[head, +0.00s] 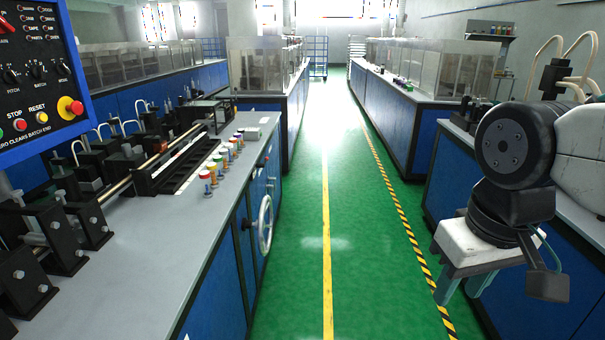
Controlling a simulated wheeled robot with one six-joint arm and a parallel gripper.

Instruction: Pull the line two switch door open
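I cannot tell which panel is the line two switch door; no readable line label shows. Blue cabinet fronts run under the grey bench (150,290) at left, with a pale handwheel (265,224) on the aisle side. The blue panels (258,185) near the wheel look shut, with small dark fittings. More blue fronts (470,200) line the right side, partly behind my arm. My gripper (462,290) hangs at the right, pointing down, beside the right-hand blue cabinets and far from the left bench. It seems to hold nothing; its finger spacing is unclear.
A control panel (40,75) with buttons overhangs the upper left. Machine parts and a row of colourful small bottles (222,160) stand on the left bench. The green aisle (300,290) with a yellow line (326,230) is clear. A blue rack (318,57) stands far back.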

